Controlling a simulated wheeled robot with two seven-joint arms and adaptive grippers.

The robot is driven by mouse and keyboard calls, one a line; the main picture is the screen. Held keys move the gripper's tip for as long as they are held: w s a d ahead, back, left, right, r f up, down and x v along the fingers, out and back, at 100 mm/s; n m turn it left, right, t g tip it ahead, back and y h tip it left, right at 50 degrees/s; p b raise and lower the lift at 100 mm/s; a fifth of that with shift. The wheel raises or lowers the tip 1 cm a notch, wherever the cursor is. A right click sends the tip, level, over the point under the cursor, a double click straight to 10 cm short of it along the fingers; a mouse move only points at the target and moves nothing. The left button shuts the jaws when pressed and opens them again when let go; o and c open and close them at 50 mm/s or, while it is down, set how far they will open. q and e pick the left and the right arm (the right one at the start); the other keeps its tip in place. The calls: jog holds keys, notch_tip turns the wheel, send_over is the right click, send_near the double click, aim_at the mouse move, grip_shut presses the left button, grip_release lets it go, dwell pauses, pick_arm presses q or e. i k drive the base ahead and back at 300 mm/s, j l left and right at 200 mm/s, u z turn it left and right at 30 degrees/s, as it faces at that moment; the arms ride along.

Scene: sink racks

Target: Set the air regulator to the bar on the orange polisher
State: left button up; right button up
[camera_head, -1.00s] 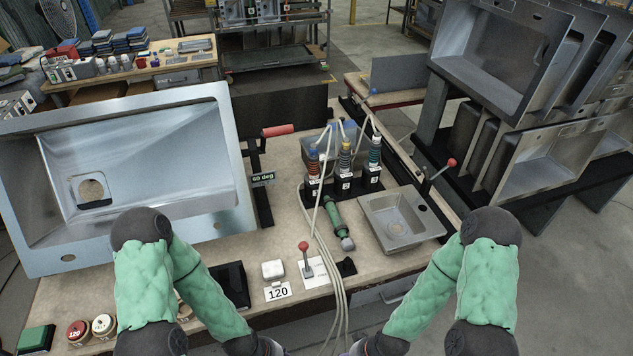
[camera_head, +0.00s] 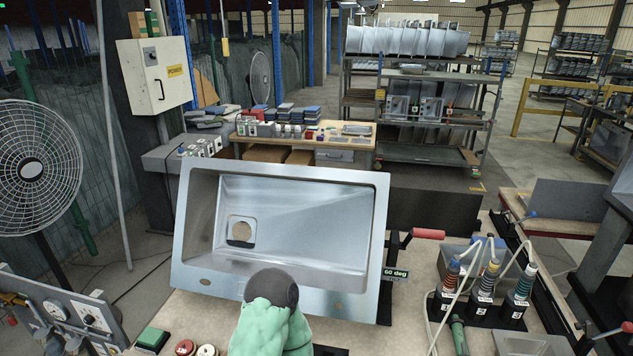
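Three polishers stand upright in a black rack at the lower right of the head view. My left arm's green sleeve shows at the bottom middle.
A big steel sink (camera_head: 300,225) is tilted on the bench, with a red handle (camera_head: 428,234) and a "60 deg" sign (camera_head: 396,273) beside it. A fan (camera_head: 33,170) stands far left.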

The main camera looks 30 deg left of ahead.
aim_at(88, 319)
jog(key=k+j, duration=0.1)
jog(key=j, duration=0.3)
jog(key=k+j+z, duration=0.1)
jog(key=j, duration=0.25)
jog(key=k+j, duration=0.2)
jog(key=j, duration=0.2)
jog(key=k+j, duration=0.1)
jog(key=j, duration=0.25)
jog(key=k+j+z, duration=0.1)
jog(key=j, duration=0.3)
jog(key=k+j, duration=0.2)
jog(key=j, duration=0.15)
